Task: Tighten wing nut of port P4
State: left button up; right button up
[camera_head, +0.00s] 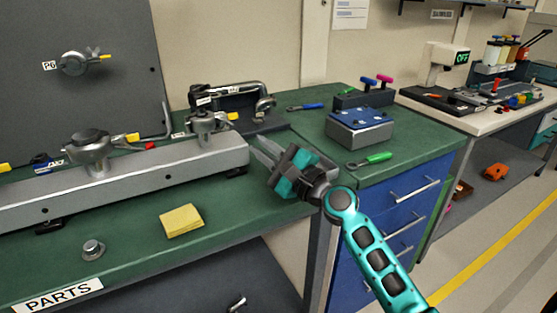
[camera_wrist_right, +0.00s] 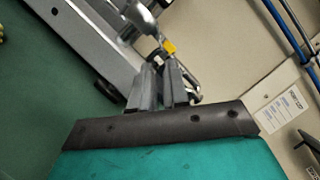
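A metal port fitting (camera_head: 207,122) with a clamp stands at the right end of the grey rail (camera_head: 130,175). A larger round fitting (camera_head: 90,145) stands further left on the rail. Small labels sit by them, too small to read, so I cannot tell which is P4. My right gripper (camera_head: 262,150) is just right of the rail's end, apart from the fittings, with a narrow gap between its fingers and nothing seen in it. In the right wrist view its fingers (camera_wrist_right: 160,80) point toward metal parts and a yellow tip (camera_wrist_right: 168,46). My left gripper is not in view.
A panel with port P6 (camera_head: 75,64) stands behind the bench. A yellow note pad (camera_head: 181,221) and a small metal knob (camera_head: 93,249) lie in front of the rail. A blue-topped block (camera_head: 360,128) and green-handled tool (camera_head: 370,159) lie at the right.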

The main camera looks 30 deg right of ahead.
jog(key=v, duration=0.4)
jog(key=shift+b, duration=0.3)
jog(key=shift+s+d, duration=0.1)
jog(key=shift+s, duration=0.15)
jog(key=shift+f, duration=0.1)
